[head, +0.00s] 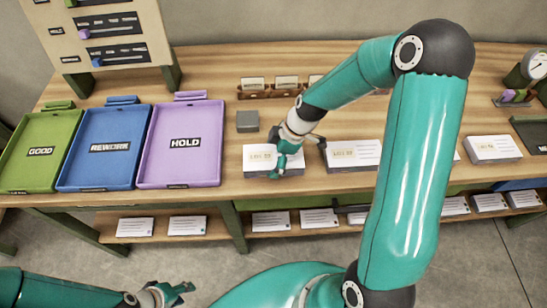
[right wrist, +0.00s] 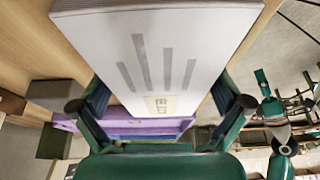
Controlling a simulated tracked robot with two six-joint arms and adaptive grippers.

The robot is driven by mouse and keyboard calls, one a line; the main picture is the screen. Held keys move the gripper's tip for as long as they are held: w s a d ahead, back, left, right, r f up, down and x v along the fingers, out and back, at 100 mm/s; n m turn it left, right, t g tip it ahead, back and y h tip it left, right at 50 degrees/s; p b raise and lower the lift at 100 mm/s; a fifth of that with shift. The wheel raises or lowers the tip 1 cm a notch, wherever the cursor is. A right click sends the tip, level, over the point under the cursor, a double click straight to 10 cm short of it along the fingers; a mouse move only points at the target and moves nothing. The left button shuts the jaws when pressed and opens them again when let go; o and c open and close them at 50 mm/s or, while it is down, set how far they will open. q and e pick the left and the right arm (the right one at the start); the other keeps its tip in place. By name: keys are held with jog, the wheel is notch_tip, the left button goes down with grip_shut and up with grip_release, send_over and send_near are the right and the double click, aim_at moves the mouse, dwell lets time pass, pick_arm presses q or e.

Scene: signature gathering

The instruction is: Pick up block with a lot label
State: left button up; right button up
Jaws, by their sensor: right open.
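A white block with a small yellow lot label (head: 257,166) lies on the bench, right of the purple tray. My right gripper (head: 298,162) is open over its right side, partly covering it. In the right wrist view, a white block (right wrist: 160,40) with dark stripes and a yellow label lies between the spread fingers; I cannot tell whether they touch it. More labelled white blocks lie to the right, one beside the gripper (head: 352,158) and one further off (head: 493,149). My left gripper (head: 180,293) is at the bottom left, off the bench, open and empty.
Green GOOD (head: 40,170), blue REWORK (head: 108,172) and purple HOLD (head: 185,168) trays stand on the left. A grey block (head: 247,121) and a wooden card holder (head: 268,92) are behind the gripper. White blocks (head: 270,221) lie on the lower shelf. My right arm hides part of the bench.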

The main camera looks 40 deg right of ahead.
jog(key=c, duration=1.2)
jog(key=shift+r, duration=0.2)
